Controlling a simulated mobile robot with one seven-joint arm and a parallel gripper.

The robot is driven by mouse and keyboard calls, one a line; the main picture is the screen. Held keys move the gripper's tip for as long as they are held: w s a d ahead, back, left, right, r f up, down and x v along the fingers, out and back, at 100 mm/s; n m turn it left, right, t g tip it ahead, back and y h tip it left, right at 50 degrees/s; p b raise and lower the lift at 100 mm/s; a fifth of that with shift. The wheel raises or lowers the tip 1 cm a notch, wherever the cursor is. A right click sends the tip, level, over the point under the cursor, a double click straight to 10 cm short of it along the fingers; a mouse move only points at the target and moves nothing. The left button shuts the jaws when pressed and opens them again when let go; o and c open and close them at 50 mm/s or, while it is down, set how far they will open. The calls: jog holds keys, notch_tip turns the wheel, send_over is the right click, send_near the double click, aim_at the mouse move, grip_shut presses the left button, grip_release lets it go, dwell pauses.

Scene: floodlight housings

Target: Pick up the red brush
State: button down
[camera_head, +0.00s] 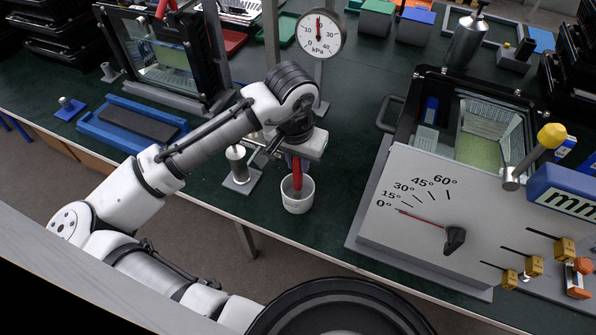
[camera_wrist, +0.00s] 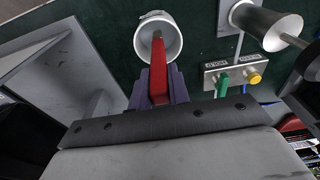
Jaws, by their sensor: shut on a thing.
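The red brush (camera_head: 297,178) stands roughly upright with its lower end in a white cup (camera_head: 297,203) on the dark green bench. My gripper (camera_head: 296,162) is directly above the cup, pointing down, with its fingers at the brush's upper part. In the wrist view the red brush (camera_wrist: 158,72) lies between the two purple fingers of my gripper (camera_wrist: 159,85), which are shut on it. Its far end reaches into the mouth of the white cup (camera_wrist: 158,40). The brush's tip is hidden inside the cup.
A metal cylinder on a plate (camera_head: 238,168) stands just left of the cup. A pressure gauge (camera_head: 320,34) on a post rises behind. A large grey angle-dial housing (camera_head: 410,235) is to the right. The bench's front edge is close below the cup.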

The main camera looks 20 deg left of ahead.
jog(key=shift+r, duration=0.1)
notch_tip(320, 180, up, 20)
jog(key=b, duration=0.1)
dwell(1.4)
